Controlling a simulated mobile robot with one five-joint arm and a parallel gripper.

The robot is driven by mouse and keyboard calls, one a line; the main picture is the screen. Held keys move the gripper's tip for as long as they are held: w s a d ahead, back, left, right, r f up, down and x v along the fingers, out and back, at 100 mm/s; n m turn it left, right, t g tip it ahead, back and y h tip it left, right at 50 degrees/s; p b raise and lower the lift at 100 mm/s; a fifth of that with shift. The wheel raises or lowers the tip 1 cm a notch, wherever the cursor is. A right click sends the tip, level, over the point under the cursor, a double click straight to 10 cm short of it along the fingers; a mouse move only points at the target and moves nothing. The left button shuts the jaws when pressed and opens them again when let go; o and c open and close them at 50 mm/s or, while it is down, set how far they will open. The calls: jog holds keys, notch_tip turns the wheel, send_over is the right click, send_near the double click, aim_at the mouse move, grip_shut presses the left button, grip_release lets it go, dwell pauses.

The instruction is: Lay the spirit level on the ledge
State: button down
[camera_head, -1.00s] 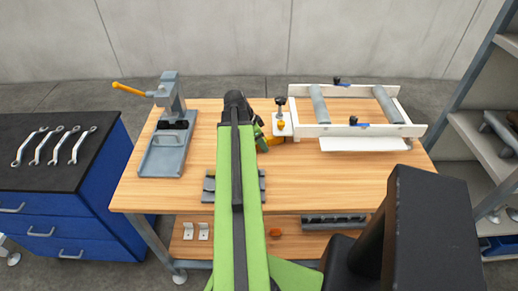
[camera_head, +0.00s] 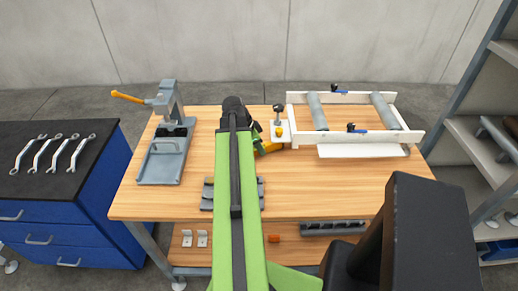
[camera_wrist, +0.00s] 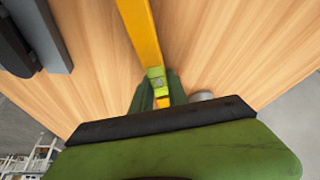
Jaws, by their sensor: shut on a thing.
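The yellow spirit level (camera_wrist: 141,35) is in my gripper (camera_wrist: 158,92) in the wrist view, stretching away over the wooden bench top. In the head view only a short yellow part of the level (camera_head: 268,148) shows beside my gripper (camera_head: 259,138); my arm hides the rest. My gripper is shut on it, near the bench's back middle, left of the white roller frame. A flat white ledge (camera_head: 362,151) runs along the near side of that frame. The level is apart from the ledge, to its left. Its height above the bench is unclear.
The white frame (camera_head: 300,138) carries grey rollers and dark-knobbed clamps. A grey press with an orange handle (camera_head: 165,160) stands at the bench's left. A grey slotted block (camera_head: 208,193) lies partly under my arm. Bare wood (camera_head: 330,185) lies in front of the frame.

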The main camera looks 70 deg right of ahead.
jog(key=w+a, duration=0.5)
jog(key=shift+w+r, duration=0.15)
jog(key=shift+r, duration=0.15)
notch_tip(320, 180, up, 14)
jog(key=p, duration=1.4)
jog(key=shift+w+a, duration=0.25)
jog(key=shift+f, duration=0.1)
